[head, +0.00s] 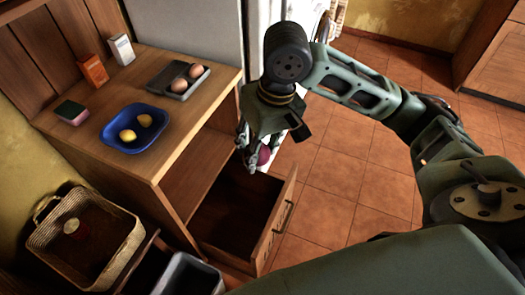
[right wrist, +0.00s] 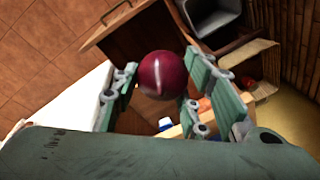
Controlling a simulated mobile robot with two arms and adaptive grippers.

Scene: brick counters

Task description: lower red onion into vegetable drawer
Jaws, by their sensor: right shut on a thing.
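The red onion (right wrist: 163,75) is round and dark red and sits between the two fingers of my right gripper (right wrist: 160,85) in the right wrist view. In the head view the onion (head: 262,155) is partly hidden by my right gripper (head: 254,152), which is shut on it and points down. The open vegetable drawer (head: 284,228) is pulled out of the wooden cabinet's lower part, and its inside is dark. The onion is above the far end of the drawer. My left gripper is in neither view.
A blue bowl (head: 109,138) with two yellow fruits, a grey tray (head: 199,90) with eggs, two small boxes and a sponge stand on the counter (head: 72,145). A wicker basket (head: 52,254) and a grey bin (head: 187,276) are at lower left. The tiled floor to the right is clear.

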